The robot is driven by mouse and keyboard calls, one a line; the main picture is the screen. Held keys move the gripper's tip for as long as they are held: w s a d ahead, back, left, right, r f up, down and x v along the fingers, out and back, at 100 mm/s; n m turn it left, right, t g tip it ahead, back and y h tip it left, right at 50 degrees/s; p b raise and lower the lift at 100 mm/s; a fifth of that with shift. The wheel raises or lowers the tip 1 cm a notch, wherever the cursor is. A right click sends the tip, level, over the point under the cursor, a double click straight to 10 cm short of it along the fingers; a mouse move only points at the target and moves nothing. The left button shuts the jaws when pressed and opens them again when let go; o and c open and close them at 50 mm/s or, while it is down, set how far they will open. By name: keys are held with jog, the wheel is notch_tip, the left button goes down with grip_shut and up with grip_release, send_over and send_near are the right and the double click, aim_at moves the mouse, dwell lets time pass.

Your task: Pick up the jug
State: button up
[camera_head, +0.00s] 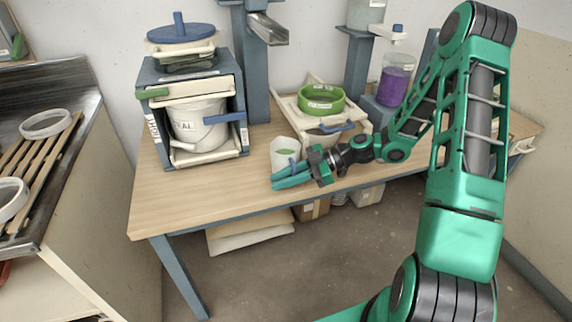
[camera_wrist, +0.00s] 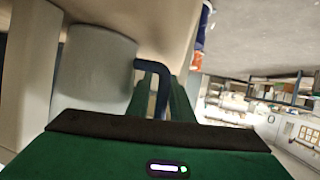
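The jug (camera_head: 282,151) is a pale, upright cup with a blue handle, near the front edge of the wooden table. In the wrist view the jug (camera_wrist: 97,66) is a pale grey cylinder at the left, its blue handle (camera_wrist: 148,66) bent toward my fingers. My gripper (camera_head: 287,176) is at the jug's front side in the head view. In the wrist view the two green fingers of my gripper (camera_wrist: 164,98) are close together on either side of the handle, with little or no gap. The jug's base is hidden behind my gripper in the head view.
A green round container (camera_head: 321,100) sits on a pale tray behind the jug. A rack with a white bucket (camera_head: 198,128) stands to the left. A jar of purple liquid (camera_head: 394,85) stands at the back right. The table (camera_head: 205,196) is clear at front left.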

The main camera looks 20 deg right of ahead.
grip_shut()
dwell(1.4)
